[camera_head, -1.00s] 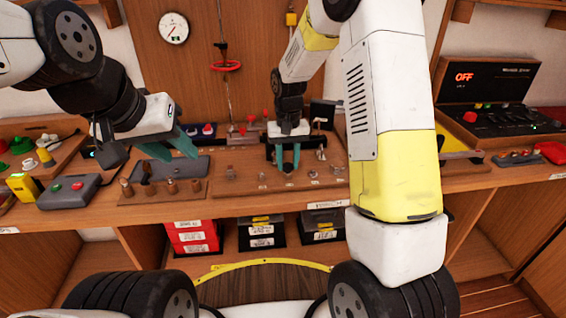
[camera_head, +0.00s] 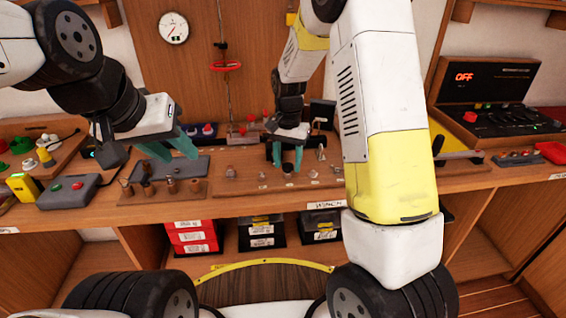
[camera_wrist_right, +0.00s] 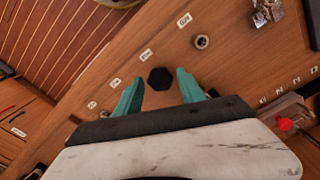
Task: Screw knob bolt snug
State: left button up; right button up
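In the right wrist view a dark knob (camera_wrist_right: 160,78), seen from above, stands on the wooden bench top. My right gripper (camera_wrist_right: 160,79) is open, with one teal finger on each side of the knob and a visible gap to each. In the head view my right gripper (camera_head: 287,164) points down over the bench top, and its fingers largely hide the knob there. The knob's thread and how deep it sits are hidden. My left gripper (camera_head: 178,150) is open and empty above the left part of the bench, over a grey tray (camera_head: 195,167).
A metal ring (camera_wrist_right: 201,41) and a shiny metal fitting (camera_wrist_right: 266,12) sit near the knob. A wooden block with several pegs (camera_head: 150,194) lies below my left gripper. A control console (camera_head: 490,110) stands at the right. Small labels line the bench's front edge.

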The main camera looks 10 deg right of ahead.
aim_at(288, 165)
jog(key=shift+o, duration=0.2)
jog(key=o, duration=0.5)
jog(key=shift+r, duration=2.5)
notch_tip(288, 165, up, 8)
jog(key=s+d+r+n+t+y, duration=0.2)
jog(key=s+d+r+n+t, duration=0.15)
jog(key=s+r, duration=0.65)
jog(key=s+t, duration=0.1)
jog(key=s, duration=0.3)
jog(key=s+d+f+n, duration=0.1)
jog(key=s, duration=0.4)
jog(key=s+d+n+t, duration=0.1)
jog(key=s, duration=0.4)
jog(key=shift+d+f+t, duration=0.15)
jog(key=shift+f+t, duration=0.2)
